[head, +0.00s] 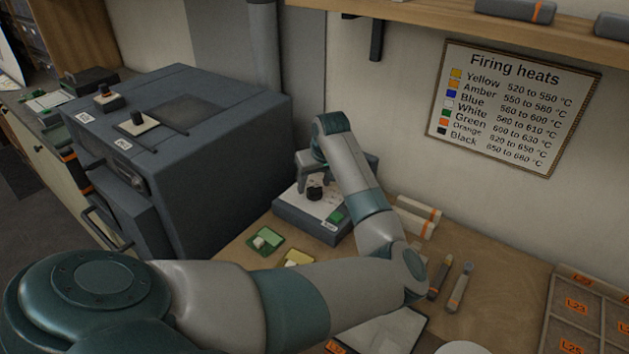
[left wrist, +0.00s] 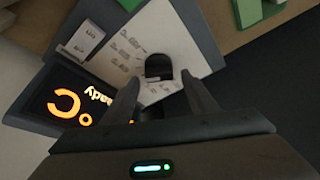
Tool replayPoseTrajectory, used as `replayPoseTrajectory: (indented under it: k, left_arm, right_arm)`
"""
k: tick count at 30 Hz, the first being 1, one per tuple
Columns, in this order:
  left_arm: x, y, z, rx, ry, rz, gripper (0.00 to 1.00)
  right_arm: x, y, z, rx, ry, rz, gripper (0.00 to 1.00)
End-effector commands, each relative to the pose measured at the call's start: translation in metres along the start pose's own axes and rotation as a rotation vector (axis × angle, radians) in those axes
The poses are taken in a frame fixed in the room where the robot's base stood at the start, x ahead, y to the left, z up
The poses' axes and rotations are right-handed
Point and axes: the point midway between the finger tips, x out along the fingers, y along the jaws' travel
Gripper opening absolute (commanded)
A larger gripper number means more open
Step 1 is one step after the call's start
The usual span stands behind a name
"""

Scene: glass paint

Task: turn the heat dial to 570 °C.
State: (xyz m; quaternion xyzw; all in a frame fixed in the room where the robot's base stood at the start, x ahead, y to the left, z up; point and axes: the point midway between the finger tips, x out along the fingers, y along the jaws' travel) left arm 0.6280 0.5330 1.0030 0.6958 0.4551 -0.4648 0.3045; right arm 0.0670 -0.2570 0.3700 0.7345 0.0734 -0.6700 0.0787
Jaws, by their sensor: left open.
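The heat dial (head: 315,190) is a dark round knob on the white sloping face of a grey control box (head: 291,219). The box stands on the bench beside the furnace. My left gripper (head: 318,179) hangs over the dial, open and pointing down. In the left wrist view the dial (left wrist: 158,66) shows just beyond the gap between the open fingertips (left wrist: 162,88), with no clear contact. Small printed marks surround it, too small to read. A dark display (left wrist: 75,103) shows orange characters including "°C"; the number is hidden or cut off. My right gripper is out of view.
A large grey furnace (head: 215,150) stands left of the box. Green (head: 268,246) and yellow (head: 299,257) trays lie in front. Tools (head: 460,285) and a compartment tray (head: 556,310) lie to the right. A firing heats chart (head: 530,85) hangs on the wall, listing colours and ranges.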

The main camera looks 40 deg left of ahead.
Motion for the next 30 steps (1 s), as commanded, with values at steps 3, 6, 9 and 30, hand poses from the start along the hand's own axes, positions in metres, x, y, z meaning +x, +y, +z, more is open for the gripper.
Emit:
replayPoseTrajectory:
  k: [3, 6, 9, 30]
  left_arm:
    - [0.0029, 0.0001, 0.0001, 0.001, 0.000, 0.000, 0.53]
    - [0.0033, 0.0001, 0.0002, 0.001, 0.000, 0.000, 0.53]
    - [0.0032, 0.0001, 0.0002, 0.001, 0.000, 0.000, 0.53]
    - [0.0020, 0.0004, -0.0002, -0.058, 0.000, -0.025, 0.12]
  right_arm:
    - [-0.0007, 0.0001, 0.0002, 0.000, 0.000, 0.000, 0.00]
    - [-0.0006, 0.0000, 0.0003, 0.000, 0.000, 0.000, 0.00]
    - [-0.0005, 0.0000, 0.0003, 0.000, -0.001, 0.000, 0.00]
    - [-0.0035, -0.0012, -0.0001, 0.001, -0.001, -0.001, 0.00]
